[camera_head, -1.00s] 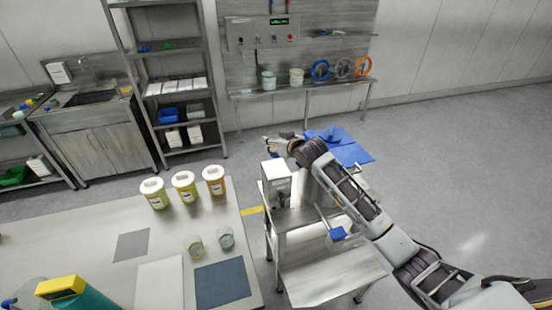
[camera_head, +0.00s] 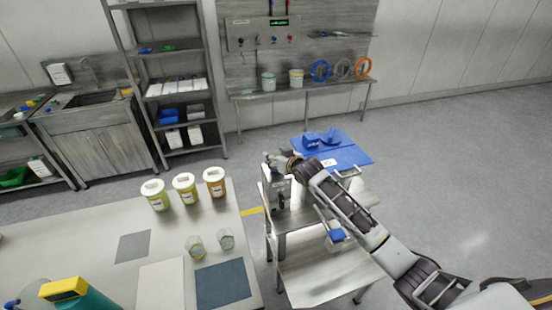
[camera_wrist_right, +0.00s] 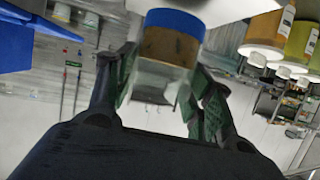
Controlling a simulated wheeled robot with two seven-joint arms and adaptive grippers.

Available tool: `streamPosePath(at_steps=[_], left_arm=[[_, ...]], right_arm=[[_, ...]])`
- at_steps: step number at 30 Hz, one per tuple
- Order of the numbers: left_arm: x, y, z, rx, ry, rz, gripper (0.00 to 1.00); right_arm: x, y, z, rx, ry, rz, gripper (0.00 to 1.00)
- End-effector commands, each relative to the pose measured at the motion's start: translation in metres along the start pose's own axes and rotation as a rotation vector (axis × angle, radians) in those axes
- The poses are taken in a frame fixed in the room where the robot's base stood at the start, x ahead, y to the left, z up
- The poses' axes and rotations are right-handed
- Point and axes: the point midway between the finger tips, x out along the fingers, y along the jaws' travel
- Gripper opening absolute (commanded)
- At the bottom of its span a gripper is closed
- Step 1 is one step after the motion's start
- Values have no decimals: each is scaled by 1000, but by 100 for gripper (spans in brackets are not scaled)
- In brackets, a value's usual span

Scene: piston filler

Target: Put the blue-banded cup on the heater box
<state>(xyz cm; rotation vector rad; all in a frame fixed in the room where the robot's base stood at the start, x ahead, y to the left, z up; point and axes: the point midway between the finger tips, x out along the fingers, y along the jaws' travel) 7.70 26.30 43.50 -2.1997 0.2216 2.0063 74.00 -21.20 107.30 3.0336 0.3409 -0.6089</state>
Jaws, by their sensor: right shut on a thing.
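My right gripper (camera_wrist_right: 166,84) is shut on a clear cup with a blue band (camera_wrist_right: 174,22) and a brown content in it. The wrist view is upside down, with the blue band at the cup's lower end. In the head view my right gripper (camera_head: 270,160) is at the top of a pale grey box, apparently the heater box (camera_head: 270,184), on the metal stand. The held cup cannot be made out there. A pale surface beside the band in the wrist view may be the box. I cannot tell whether they touch. My left gripper is not in view.
Three lidded jars (camera_head: 185,188) and two clear cups (camera_head: 225,239) stand on the left table (camera_head: 95,240). The metal stand (camera_head: 315,275) has a bare lower shelf. A blue panel (camera_head: 345,156) lies behind my right arm. Open floor is at right.

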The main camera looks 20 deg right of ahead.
Motion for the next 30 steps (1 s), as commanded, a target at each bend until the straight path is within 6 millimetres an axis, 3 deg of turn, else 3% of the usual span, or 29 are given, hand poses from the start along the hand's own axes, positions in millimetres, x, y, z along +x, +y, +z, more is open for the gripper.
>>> streamPosePath(at_steps=[17,18,22,30], left_arm=[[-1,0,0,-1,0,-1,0],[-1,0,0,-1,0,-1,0],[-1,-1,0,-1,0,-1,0],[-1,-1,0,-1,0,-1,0]], right_arm=[[4,0,10,0,1,0,30],[4,0,11,0,0,0,56],[4,0,10,0,0,0,73],[4,0,10,0,0,0,74]])
